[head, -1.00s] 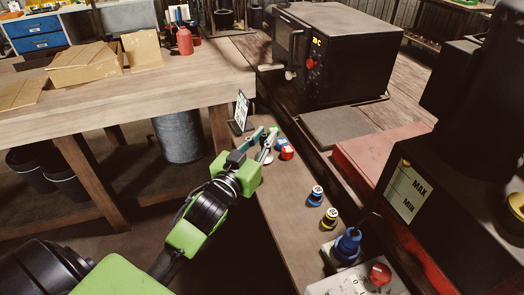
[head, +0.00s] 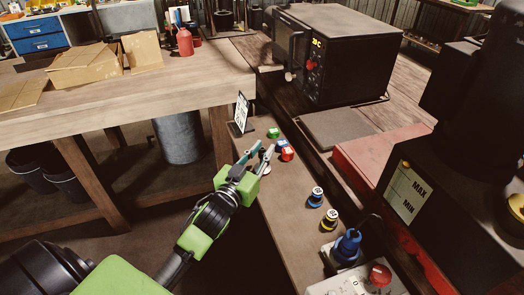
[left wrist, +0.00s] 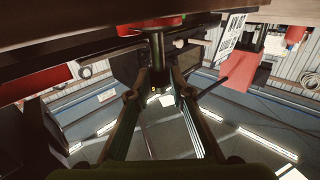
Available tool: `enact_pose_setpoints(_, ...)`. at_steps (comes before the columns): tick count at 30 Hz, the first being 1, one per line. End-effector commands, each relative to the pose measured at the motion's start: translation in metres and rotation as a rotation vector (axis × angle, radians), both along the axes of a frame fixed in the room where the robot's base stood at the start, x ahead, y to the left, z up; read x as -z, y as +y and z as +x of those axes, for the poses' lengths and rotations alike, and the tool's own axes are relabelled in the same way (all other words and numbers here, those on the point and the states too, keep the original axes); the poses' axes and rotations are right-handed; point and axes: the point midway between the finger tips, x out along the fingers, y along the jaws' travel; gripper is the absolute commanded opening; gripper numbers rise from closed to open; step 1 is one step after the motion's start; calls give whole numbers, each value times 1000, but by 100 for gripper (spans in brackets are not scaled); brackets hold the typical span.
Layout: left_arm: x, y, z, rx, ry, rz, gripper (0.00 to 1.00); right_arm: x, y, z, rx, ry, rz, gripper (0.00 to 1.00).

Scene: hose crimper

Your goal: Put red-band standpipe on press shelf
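The red-band standpipe (head: 287,154) stands on the narrow wooden bench, with a pale label on its top. My left gripper (head: 264,151) is just left of it, fingers apart and nothing visibly held. In the left wrist view, which appears upside down, a red round part (left wrist: 150,23) with a dark stem (left wrist: 157,50) shows ahead of the spread fingers (left wrist: 160,85). I cannot tell whether the fingers touch the stem. The press shelf cannot be made out with certainty. My right gripper is out of view.
Green (head: 273,133) and blue (head: 283,144) pieces stand close behind the red one. Another blue (head: 316,196) and a yellow-banded piece (head: 329,219) stand nearer. A sign (head: 241,112) stands left. The black machine (head: 338,55) is behind; a blue plug (head: 347,246) is in front.

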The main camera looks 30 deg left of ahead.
Motion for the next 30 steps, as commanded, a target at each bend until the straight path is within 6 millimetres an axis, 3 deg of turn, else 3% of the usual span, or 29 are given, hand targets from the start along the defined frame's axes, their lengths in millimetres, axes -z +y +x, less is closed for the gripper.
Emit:
enact_pose_setpoints(14, -2, -1, -4, 1, 1, 0, 33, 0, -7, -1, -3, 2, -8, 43)
enact_pose_setpoints(30, 0, -4, -100, 0, 3, -1, 33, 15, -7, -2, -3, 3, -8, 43)
